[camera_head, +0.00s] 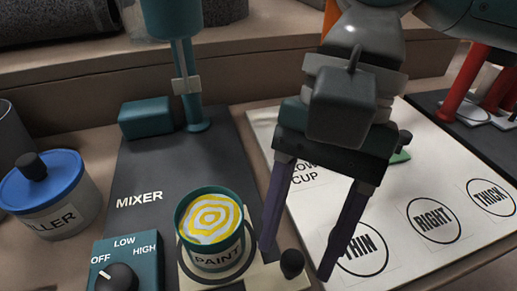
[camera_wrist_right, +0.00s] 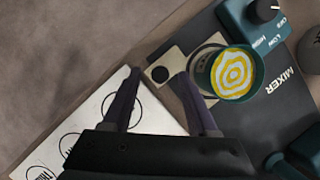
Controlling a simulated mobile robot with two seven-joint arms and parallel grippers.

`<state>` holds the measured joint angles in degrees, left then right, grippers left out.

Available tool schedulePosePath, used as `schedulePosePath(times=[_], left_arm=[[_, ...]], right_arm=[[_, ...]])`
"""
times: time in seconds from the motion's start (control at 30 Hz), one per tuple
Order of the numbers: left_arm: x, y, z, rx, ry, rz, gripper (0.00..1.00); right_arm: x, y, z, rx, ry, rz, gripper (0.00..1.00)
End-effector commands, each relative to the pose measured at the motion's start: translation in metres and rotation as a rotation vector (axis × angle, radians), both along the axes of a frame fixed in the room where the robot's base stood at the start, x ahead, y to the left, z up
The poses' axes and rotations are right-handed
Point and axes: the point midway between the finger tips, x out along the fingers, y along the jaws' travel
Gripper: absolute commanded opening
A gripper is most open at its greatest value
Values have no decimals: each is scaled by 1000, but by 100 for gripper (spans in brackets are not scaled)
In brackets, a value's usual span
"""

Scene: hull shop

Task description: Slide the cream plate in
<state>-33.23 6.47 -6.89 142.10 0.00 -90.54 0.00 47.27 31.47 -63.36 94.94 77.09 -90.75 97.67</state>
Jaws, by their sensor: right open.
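The cream plate (camera_head: 262,279) lies at the front of the dark mixer base and sticks out past its right side. A dark ring is marked on it, and a black knob (camera_head: 292,263) stands at its right end. The teal paint cup (camera_head: 215,255), with yellow and white swirled paint, stands upright on the plate. My right gripper (camera_head: 296,260) is open, its fingers pointing down on either side of the knob. In the right wrist view the plate (camera_wrist_right: 173,56) and knob (camera_wrist_right: 160,74) show between the fingertips; contact cannot be told. My left gripper is not in view.
The mixer base (camera_head: 140,170) carries a teal post (camera_head: 190,100) behind the cup and a dial box (camera_head: 127,262) turned toward OFF. A blue-lidded filler tub (camera_head: 50,200) stands left. A white sheet (camera_head: 400,235) with labelled circles lies right.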

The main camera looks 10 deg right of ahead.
Motion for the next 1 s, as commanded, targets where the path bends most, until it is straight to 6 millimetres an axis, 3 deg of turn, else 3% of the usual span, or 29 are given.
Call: schedulePosePath(times=[0.1,0.4,0.9,1.0], left_arm=[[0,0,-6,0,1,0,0],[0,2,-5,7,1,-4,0],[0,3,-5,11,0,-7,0],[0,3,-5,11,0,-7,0]], right_arm=[[-3,2,-9,0,1,1,59],[-3,3,-10,0,0,1,58],[-3,3,-10,0,0,1,2],[-3,3,-10,0,0,1,0]])
